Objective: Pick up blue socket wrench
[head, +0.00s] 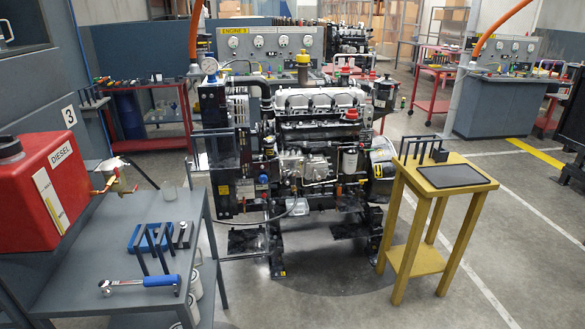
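The blue socket wrench (161,281) lies near the front of the grey metal table at the lower left. Its blue handle points right and its silver head is at the left end. The handle's right end is close to the table's right edge. Neither of my grippers shows in the head view.
A blue holder (148,238) with dark upright bars stands just behind the wrench. A red diesel tank (45,190) is at the left. The engine (310,150) stands in the middle. A yellow stand (423,258) with a black tray is at the right. Floor between is open.

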